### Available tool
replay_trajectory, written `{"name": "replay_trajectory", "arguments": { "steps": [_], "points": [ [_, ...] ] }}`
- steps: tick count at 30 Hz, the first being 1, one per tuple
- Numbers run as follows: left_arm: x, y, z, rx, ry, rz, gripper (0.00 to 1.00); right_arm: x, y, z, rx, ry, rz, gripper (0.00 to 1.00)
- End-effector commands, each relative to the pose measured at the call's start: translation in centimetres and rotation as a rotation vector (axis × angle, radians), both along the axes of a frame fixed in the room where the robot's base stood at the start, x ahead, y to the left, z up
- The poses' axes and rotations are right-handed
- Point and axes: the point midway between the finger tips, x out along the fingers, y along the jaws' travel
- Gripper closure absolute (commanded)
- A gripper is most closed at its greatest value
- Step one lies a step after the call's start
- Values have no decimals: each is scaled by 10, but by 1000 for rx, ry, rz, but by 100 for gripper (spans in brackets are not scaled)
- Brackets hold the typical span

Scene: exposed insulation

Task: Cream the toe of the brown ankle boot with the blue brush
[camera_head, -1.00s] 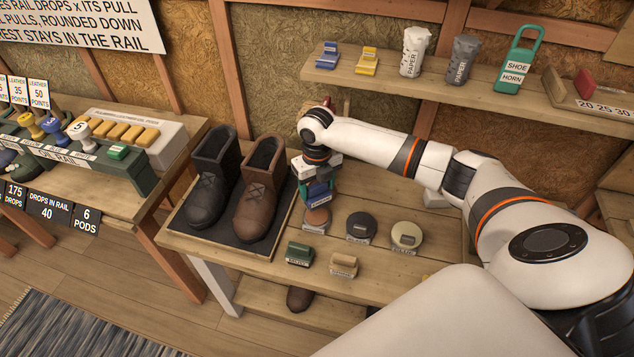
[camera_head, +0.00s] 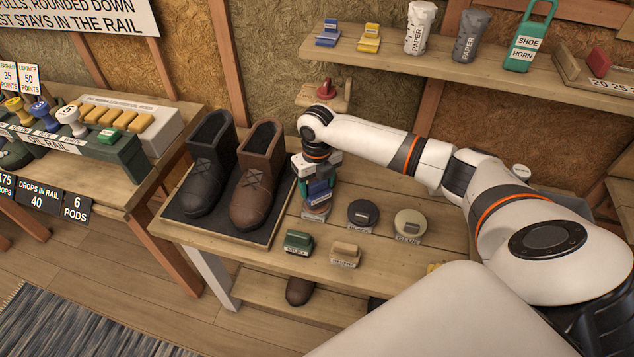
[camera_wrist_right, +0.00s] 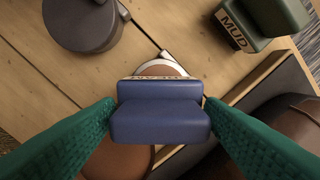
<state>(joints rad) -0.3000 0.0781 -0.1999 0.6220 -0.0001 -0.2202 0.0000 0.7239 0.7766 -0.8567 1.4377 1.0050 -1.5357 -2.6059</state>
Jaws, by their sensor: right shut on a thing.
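The brown ankle boot (camera_head: 252,200) stands upright on a dark mat in a tray, right of a black boot; its toe points to the front. My right gripper (camera_head: 318,180) is shut on the blue brush (camera_head: 320,192), right of the boot. In the right wrist view the blue brush (camera_wrist_right: 160,118) sits between the green fingers. It is over the brown cream tin (camera_head: 315,213), which the brush partly hides; whether they touch I cannot tell. My left gripper is not in view.
A black tin (camera_head: 362,215) and a pale tin (camera_head: 409,224) stand to the right. A green brush (camera_head: 298,241) and a tan brush (camera_head: 345,253) lie in front. The tray edge (camera_head: 268,243) lies between boots and tins. A shelf (camera_head: 385,60) hangs behind.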

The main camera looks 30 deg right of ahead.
Motion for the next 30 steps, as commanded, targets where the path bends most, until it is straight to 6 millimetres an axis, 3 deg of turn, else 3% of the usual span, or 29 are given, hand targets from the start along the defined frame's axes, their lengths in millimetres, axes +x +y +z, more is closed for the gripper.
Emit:
{"name": "replay_trajectory", "arguments": {
  "steps": [30],
  "points": [
    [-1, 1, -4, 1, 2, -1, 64, 0, 0, -10, 0, 0, 0, 55]
  ]
}}
